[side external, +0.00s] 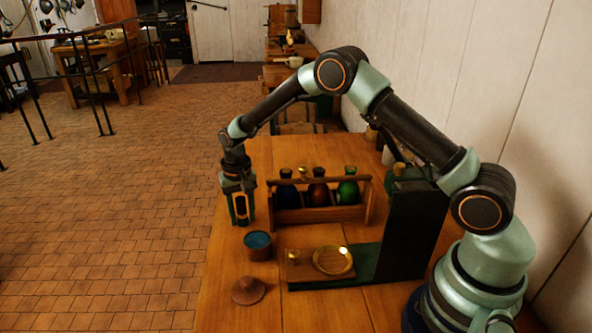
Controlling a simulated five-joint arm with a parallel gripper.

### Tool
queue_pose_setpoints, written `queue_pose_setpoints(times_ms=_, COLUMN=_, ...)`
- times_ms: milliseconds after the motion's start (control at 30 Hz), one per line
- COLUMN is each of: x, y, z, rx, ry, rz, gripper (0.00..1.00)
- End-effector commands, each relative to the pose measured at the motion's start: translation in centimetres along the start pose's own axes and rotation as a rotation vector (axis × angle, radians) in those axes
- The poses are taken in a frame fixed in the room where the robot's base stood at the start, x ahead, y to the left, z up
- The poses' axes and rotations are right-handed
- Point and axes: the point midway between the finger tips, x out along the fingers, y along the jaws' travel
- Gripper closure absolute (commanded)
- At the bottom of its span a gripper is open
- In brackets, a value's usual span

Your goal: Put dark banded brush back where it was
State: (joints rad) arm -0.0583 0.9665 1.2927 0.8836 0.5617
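My gripper (241,215) points down over the left edge of the wooden table (245,300), to the left of a wooden bottle carrier. I see dark fingers with copper-brown and green parts between or beside them. I cannot tell whether they are open or shut, or whether a brush is held there. I cannot clearly pick out a dark banded brush anywhere in this view. The carrier (325,215) holds a blue bottle (286,193), a reddish-brown bottle (318,190) and a green bottle (347,190).
A brown pot with blue contents (258,246) stands in front of my gripper. A brown conical lid (248,290) lies nearer. A brass dish (333,260) sits on a small wooden board (298,264). A tall dark stand (412,230) rises at the right.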

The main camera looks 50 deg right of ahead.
Motion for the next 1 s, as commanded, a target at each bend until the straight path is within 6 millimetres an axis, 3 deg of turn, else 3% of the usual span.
queue_pose_setpoints(times_ms=467, x=-0.8, y=0.0, z=0.0, rx=0.000, ry=0.001, rz=-0.001, gripper=0.31)
queue_pose_setpoints(times_ms=1000, x=-10.5, y=-0.1, z=0.0, rx=0.000, ry=0.003, rz=-0.002, gripper=0.31)
